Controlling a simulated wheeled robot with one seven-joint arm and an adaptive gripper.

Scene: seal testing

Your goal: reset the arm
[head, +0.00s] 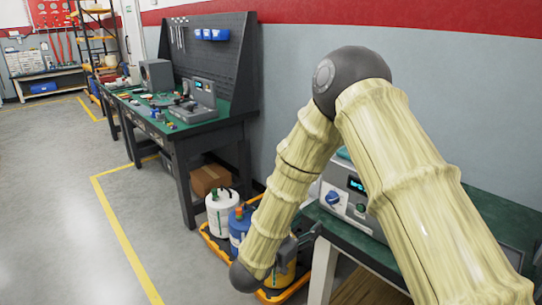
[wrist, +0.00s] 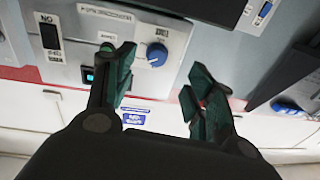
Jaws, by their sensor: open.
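My gripper (wrist: 160,84) is open in the wrist view. Its two dark green fingers stand apart with nothing held between them. A light grey device (wrist: 90,62) with a blue knob (wrist: 157,54), a dark switch and labels shows upside down behind the fingers. I cannot tell how far the fingers are from its panel. In the head view my arm (head: 350,75) is raised and bent, and its lower part reaches down to the left. The same kind of device (head: 345,190) with a blue knob stands partly hidden behind the arm. The gripper fingers are not clear in that view.
The device stands on a green-topped bench (head: 490,215) close to the wall. An orange tray (head: 213,243) on the floor holds several containers, including a white one (head: 222,212). A long workbench (head: 205,128) with a pegboard stands further left. The floor at left is clear.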

